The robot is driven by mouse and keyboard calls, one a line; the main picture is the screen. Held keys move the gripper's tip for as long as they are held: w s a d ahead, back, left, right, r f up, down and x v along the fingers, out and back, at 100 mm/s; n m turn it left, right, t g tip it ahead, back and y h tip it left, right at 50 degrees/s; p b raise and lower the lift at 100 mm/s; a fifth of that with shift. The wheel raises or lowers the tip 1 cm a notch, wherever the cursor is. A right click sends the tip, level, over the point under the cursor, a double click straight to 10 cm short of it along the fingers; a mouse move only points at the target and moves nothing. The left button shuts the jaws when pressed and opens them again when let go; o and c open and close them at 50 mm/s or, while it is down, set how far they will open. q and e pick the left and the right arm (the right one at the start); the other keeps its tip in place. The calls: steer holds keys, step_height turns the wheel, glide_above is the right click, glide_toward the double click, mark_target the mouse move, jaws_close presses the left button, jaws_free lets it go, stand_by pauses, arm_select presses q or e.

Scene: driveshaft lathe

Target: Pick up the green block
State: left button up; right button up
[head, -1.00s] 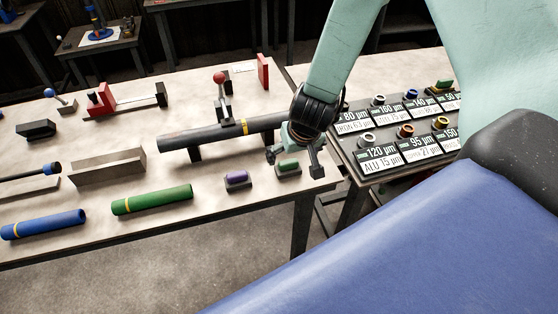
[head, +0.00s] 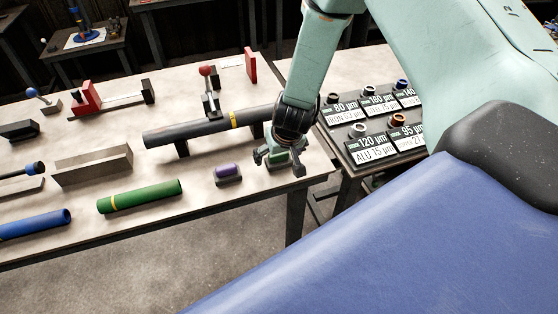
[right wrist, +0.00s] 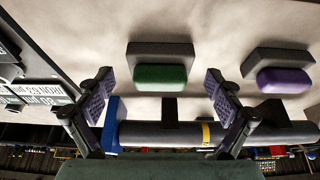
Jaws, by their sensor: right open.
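The small green block (head: 281,156) sits on a dark holder near the front right of the workbench, partly hidden behind my right gripper in the head view. My right gripper (head: 279,165) is open, with its fingers pointing down around the block's position. In the right wrist view the green block (right wrist: 160,77) lies between the two spread fingers of the gripper (right wrist: 158,82), a little beyond the tips. It does not appear touched. My left gripper is not in view.
A purple block (head: 228,170) on its own holder stands just left of the green one. A long grey shaft (head: 205,128) lies on supports behind. A green cylinder (head: 140,196) lies further left. A rack of labelled rings (head: 372,150) stands to the right.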

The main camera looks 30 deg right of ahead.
steer(key=shift+a+r, duration=0.1)
steer(key=shift+c, duration=1.2)
steer(key=shift+w+d+f, duration=0.25)
steer(key=shift+f, duration=0.05)
steer(key=c, duration=0.4)
steer(key=shift+s+a+r, duration=0.2)
steer(key=shift+s+r, duration=0.05)
steer(key=c, duration=0.7)
steer(key=shift+w+d+f, duration=0.15)
steer(key=shift+w+f, duration=0.05)
steer(key=shift+w, duration=0.05)
steer(key=shift+c, duration=0.2)
step_height(320, 180, up, 18)
steer(key=p, duration=1.2)
steer(key=shift+s+r, duration=0.15)
